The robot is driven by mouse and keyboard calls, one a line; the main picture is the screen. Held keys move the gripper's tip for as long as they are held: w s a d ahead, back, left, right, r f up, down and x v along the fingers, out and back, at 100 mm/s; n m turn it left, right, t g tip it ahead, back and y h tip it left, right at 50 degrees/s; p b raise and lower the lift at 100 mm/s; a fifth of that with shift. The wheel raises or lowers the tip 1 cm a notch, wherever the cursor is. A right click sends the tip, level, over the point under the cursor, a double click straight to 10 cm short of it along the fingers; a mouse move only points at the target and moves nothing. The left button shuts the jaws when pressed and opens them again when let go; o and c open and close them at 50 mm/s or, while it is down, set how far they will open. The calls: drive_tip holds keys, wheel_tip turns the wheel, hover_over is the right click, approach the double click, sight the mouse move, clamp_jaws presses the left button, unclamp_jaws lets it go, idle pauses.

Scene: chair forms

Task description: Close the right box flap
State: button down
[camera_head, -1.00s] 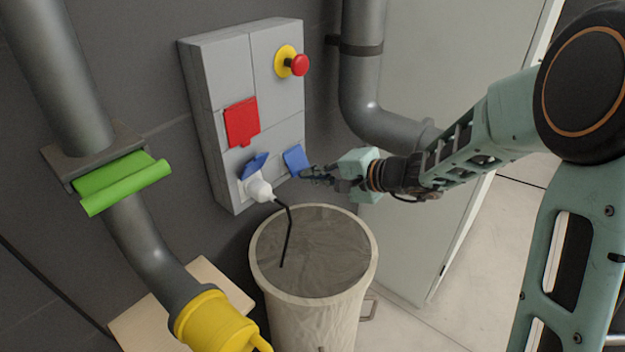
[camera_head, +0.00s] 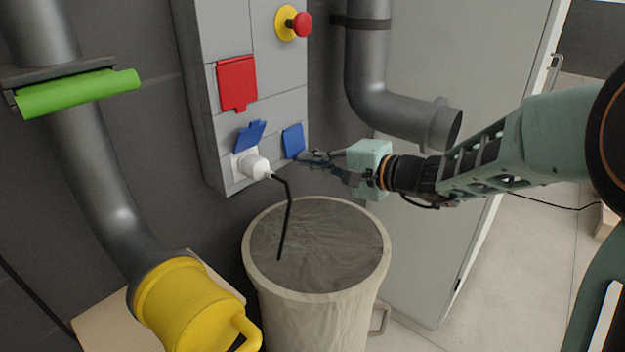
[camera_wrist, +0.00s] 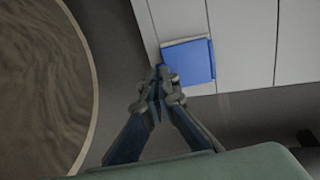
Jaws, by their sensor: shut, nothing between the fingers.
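The right box flap (camera_head: 293,141) is a blue cover low on the right of a grey wall box (camera_head: 199,100). It looks flat against the box front. In the wrist view the blue flap (camera_wrist: 188,62) lies just beyond my fingertips. My gripper (camera_head: 302,157) is shut and empty, its tips at the flap's lower right edge; I cannot tell if they touch. The gripper also shows in the wrist view (camera_wrist: 160,78). A second blue flap (camera_head: 250,134), to the left, is raised above a white plug (camera_head: 253,166) with a black cable.
A red cover (camera_head: 237,83) and a red button (camera_head: 301,24) sit higher on the box. A round bin (camera_head: 262,284) stands below my gripper. A grey pipe (camera_head: 372,80) and a pale cabinet (camera_head: 480,90) are at the right. A yellow pipe cap (camera_head: 185,305) is at the lower left.

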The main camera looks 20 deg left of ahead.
drive_tip(key=shift+w+a+f+y+b, duration=0.2)
drive_tip(key=shift+a+f+y+b, duration=0.35)
drive_tip(key=shift+b, duration=2.3)
drive_tip(key=shift+w+a+b, duration=0.1)
drive_tip(key=shift+a+b, duration=0.1)
drive_tip(key=shift+b, duration=1.05)
drive_tip(key=shift+d+t, duration=0.15)
drive_tip(key=shift+t, duration=0.15)
